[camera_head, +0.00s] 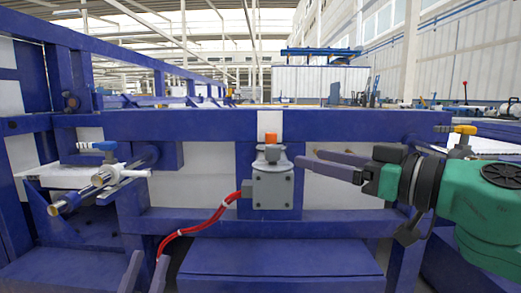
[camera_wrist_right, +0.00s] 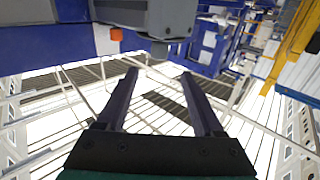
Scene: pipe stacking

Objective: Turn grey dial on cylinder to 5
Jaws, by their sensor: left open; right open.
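A grey boxy unit with a rounded, cylinder-like body (camera_head: 272,188) is mounted on the front of the blue frame. A small grey dial (camera_head: 272,153) sits on its top; its markings are too small to read. In the right wrist view the unit (camera_wrist_right: 150,15) is at the top edge, and the knob-like dial (camera_wrist_right: 160,49) shows just beyond the fingers. My right gripper (camera_head: 308,157) is open and empty, its fingers pointing left, close to the dial's right side. It also shows in the wrist view (camera_wrist_right: 158,73). My left gripper (camera_head: 149,257) is open and low at the bottom left.
An orange block (camera_head: 270,137) is behind the dial. Red cables (camera_head: 195,230) run from the unit's left side down toward the lower left. Metal pipe ends (camera_head: 102,178) with a blue-handled valve (camera_head: 104,146) are at left. A yellow-handled valve (camera_head: 464,129) is at right.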

